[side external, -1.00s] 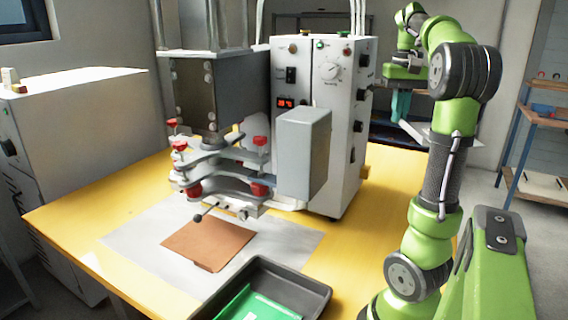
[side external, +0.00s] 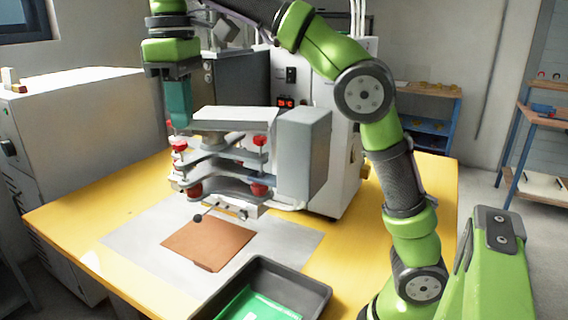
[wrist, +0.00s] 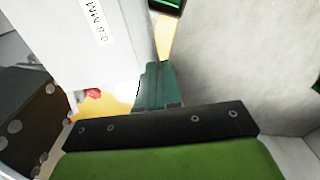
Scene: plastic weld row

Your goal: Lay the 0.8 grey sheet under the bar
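The pale grey sheet (side external: 232,114) is held out flat from my gripper (side external: 178,108), whose teal fingers are shut on its left edge. In the wrist view the sheet (wrist: 60,38) carries a label reading 0.8 MM. The sheet is at the front of the welding machine, above the stacked grey bars (side external: 222,163) with red knobs. It hides the upper part of the bars. I cannot tell exactly how far it is above them.
A brown sheet (side external: 208,242) lies on a pale mat (side external: 135,245) on the yellow table. A black tray (side external: 318,293) with a green sheet (side external: 258,305) stands at the front. A grey box (side external: 303,150) juts from the machine right of the bars.

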